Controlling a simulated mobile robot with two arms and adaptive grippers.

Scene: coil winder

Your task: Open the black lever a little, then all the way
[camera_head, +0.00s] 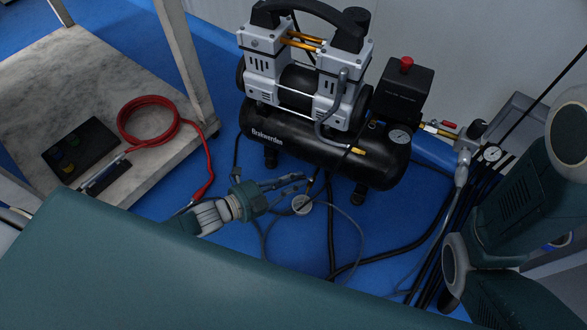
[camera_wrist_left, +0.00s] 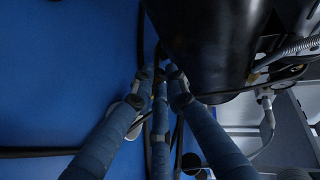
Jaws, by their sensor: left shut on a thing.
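The black compressor tank (camera_head: 325,150) stands just beyond the gripper and also fills the upper middle of the left wrist view (camera_wrist_left: 205,45). My right gripper is not in view.
A red hose (camera_head: 150,100) lies coiled on the cart shelf (camera_head: 110,60) at left. Black hoses (camera_head: 400,240) and thin cables run over the blue floor below the compressor. A red-handled valve (camera_head: 443,124) and pipework stand at right. Blue floor (camera_wrist_left: 60,80) is open at wrist-view left.

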